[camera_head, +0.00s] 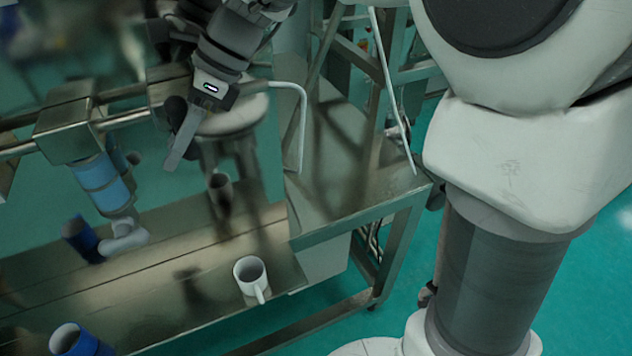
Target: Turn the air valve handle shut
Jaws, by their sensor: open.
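My gripper (176,140) hangs at the upper middle left with its fingers pointing down and apart, and nothing shows between them. It is in front of a round pale metal part (235,118) and to the right of a pipe assembly (65,130). A blue cylinder (100,183) hangs below the assembly's block, left of my gripper. I cannot make out the air valve handle for certain, nor whether my gripper touches anything. My gripper and wrist hide part of the pipework.
A metal table (340,205) spans the middle. A white mug (250,271) stands near its front edge, a blue mug (75,341) at lower left. Other mugs stand behind them. A bent white rod (303,115) rises right of my gripper.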

